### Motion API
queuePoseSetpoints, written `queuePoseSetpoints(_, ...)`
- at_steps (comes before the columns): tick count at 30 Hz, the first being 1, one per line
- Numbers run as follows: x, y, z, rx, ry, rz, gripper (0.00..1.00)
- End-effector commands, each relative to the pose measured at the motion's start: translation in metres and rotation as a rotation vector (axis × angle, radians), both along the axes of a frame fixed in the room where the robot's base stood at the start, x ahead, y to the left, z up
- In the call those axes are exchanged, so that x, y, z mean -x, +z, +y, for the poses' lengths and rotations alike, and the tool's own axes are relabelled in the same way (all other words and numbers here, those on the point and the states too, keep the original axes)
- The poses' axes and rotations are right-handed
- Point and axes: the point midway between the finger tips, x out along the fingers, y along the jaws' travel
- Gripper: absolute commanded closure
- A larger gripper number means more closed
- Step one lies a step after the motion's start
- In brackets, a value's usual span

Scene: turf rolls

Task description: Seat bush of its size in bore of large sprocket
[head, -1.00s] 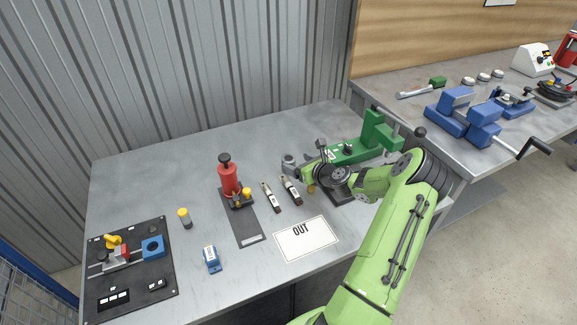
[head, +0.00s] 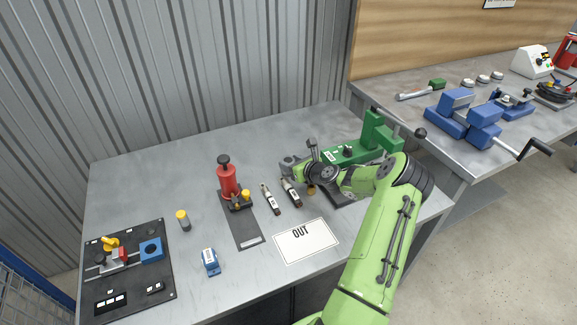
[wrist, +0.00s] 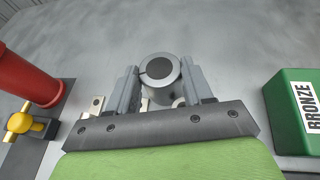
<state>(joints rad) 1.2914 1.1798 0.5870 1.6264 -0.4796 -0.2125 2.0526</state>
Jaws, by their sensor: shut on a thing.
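My gripper (wrist: 160,92) is shut on a grey, ring-ended cylinder (wrist: 160,66) with a dark round centre and a thin slit in its rim, which looks like a bush. It stands between the two grey fingers in the wrist view. In the head view my gripper (head: 294,168) is over the back middle of the bench, left of the green fixture, and the held piece is too small to make out. A small bronze-coloured round piece (head: 311,189) shows beside my wrist. I cannot pick out the large sprocket in either view; my arm hides part of the bench.
The green fixture (head: 378,135) carries a label, readable as BRONZE in the wrist view. The back left is clear.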

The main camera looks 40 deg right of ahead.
Motion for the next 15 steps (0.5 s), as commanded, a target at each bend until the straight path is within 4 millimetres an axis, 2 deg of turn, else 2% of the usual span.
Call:
queuePoseSetpoints(5,-0.001,0.011,0.0,0.003,0.001,-0.004,0.94)
queuePoseSetpoints(12,-0.001,0.071,0.0,0.005,0.002,-0.004,0.94)
queuePoseSetpoints(15,0.0,0.09,0.0,0.004,0.001,-0.003,0.94)
